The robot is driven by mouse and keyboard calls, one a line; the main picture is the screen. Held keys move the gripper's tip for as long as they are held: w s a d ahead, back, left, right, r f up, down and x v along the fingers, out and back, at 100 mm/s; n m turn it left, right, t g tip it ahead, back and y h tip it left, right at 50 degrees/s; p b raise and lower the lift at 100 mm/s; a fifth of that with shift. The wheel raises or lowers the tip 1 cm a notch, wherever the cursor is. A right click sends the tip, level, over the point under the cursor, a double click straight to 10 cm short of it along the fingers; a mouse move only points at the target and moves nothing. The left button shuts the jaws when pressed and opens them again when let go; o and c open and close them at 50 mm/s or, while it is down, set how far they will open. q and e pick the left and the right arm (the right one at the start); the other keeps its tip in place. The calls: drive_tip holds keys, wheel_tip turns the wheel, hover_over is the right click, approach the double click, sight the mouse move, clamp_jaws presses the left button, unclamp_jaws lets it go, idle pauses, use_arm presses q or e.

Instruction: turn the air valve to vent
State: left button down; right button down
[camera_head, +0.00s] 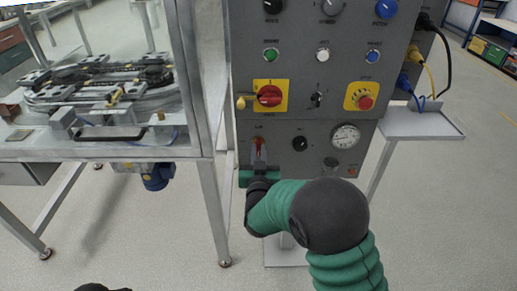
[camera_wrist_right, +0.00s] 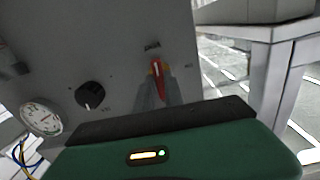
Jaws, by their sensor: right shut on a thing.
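The air valve (camera_head: 258,142) is a small red handle low on the left of the grey control panel. The small labels around the valve are too blurred to read. My left gripper is not in view.
A black knob (camera_head: 300,143) and a pressure gauge (camera_head: 345,136) sit right of the valve. Above are a red rotary switch (camera_head: 269,96) with a yellow padlock and a red stop button (camera_head: 365,102). The ring track table (camera_head: 110,146) stands close on the left.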

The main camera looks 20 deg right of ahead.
drive_tip(key=shift+f+n, duration=0.3)
drive_tip(key=shift+n, duration=0.1)
drive_tip(key=c, duration=1.4)
unclamp_jaws()
drive_tip(key=shift+c, duration=0.2)
drive_tip(key=shift+r, duration=0.2)
drive_tip(key=shift+s, duration=0.1)
drive_tip(key=p+v, duration=0.4)
drive_tip(key=v, duration=1.2)
drive_tip(key=shift+s+a, duration=0.2)
drive_tip(key=shift+s, duration=0.1)
